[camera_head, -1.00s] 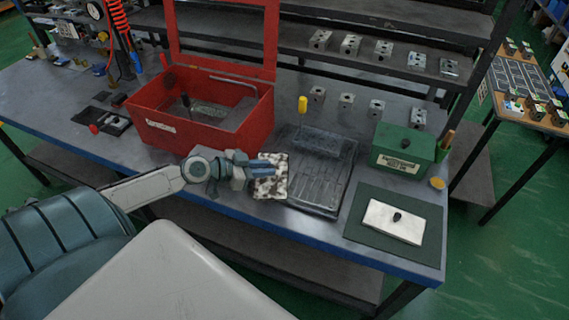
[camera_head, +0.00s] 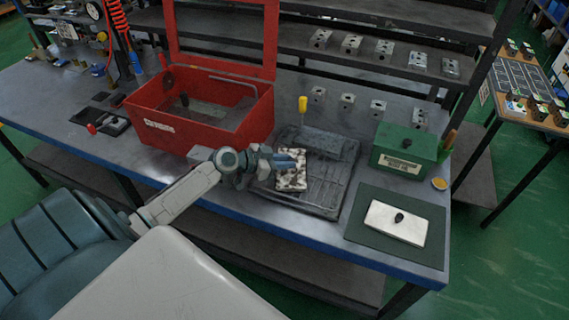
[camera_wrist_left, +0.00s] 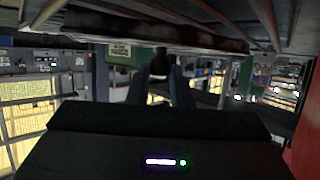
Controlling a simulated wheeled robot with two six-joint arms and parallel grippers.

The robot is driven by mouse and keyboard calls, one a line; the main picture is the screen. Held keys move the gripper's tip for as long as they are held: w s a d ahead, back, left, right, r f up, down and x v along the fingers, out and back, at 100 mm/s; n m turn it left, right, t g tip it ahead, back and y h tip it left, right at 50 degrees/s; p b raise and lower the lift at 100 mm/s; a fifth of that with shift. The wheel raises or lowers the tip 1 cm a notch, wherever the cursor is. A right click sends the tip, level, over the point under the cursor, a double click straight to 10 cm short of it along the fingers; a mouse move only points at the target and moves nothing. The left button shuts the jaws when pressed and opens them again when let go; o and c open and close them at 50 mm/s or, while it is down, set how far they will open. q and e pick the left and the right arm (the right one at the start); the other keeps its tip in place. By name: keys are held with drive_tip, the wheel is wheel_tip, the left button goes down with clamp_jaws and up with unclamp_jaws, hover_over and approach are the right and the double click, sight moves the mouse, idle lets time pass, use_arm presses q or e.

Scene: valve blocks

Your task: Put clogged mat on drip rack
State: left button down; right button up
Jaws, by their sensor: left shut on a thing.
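The clogged mat (camera_head: 292,180), a pale slab with dark speckles, is at my left gripper (camera_head: 284,161), which is shut on it. The mat is over the left part of the drip rack (camera_head: 332,197), a dark ribbed tray on the bench. I cannot tell whether it touches the rack. In the left wrist view, a dark knob (camera_wrist_left: 160,65) shows between the fingers of my left gripper (camera_wrist_left: 160,85); the rest of the mat is hard to make out. My right gripper is not in view.
An open red box (camera_head: 180,140) stands left of the rack. A green box (camera_head: 404,160) stands to its right. A white slab with a black knob (camera_head: 384,219) lies on a green mat (camera_head: 362,238) at the front right. A yellow-topped tool (camera_head: 302,104) stands behind the rack.

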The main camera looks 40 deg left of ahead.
use_arm(q)
drive_tip(key=shift+r, duration=0.1)
drive_tip(key=shift+f, duration=0.2)
drive_tip(key=c, duration=1.3)
unclamp_jaws()
drive_tip(key=shift+r, duration=0.1)
